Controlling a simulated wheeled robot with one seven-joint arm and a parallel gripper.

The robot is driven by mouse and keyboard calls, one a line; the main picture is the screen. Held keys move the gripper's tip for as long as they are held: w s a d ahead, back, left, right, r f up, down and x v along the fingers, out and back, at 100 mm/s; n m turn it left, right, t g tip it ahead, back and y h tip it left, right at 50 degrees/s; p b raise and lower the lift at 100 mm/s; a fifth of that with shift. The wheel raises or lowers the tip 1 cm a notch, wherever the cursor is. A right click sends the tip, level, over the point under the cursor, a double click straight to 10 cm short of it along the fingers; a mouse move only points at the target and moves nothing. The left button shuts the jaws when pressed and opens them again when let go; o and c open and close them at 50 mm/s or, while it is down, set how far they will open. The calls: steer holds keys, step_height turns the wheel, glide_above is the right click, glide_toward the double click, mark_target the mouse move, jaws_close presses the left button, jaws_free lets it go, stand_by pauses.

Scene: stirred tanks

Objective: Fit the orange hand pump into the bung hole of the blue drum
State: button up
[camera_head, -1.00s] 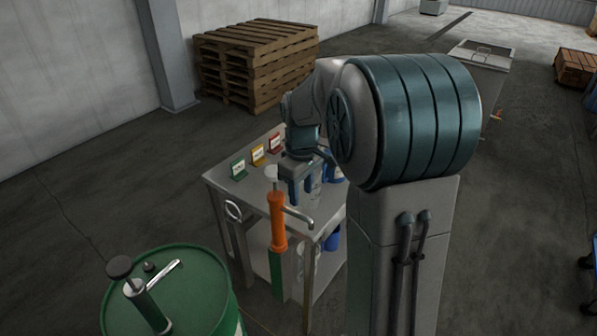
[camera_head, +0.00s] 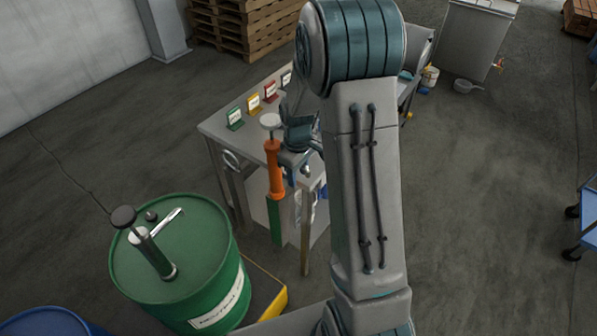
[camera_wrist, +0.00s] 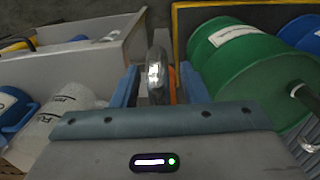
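The hand pump (camera_head: 275,178) has an orange barrel, a pale round knob on top and a green lower part. It hangs nearly upright in front of the steel table. My gripper (camera_head: 292,160) is shut on it, partly hidden by my arm. In the wrist view, the pump's grey top (camera_wrist: 157,68) shows between the two blue fingers, with a little orange behind. The blue drum (camera_head: 45,324) shows only its upper edge at the bottom left; its bung hole is out of view. It also shows at the wrist view's top right (camera_wrist: 302,32). The pump is apart from it.
A green drum (camera_head: 205,250) with another pump (camera_head: 150,248) standing in its lid is between my pump and the blue drum. A yellow-edged platform (camera_head: 266,288) lies beneath. The steel table (camera_head: 215,127) carries small coloured signs. Open floor lies to the right.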

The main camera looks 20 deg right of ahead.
steer(key=shift+f, duration=0.25)
jaws_close()
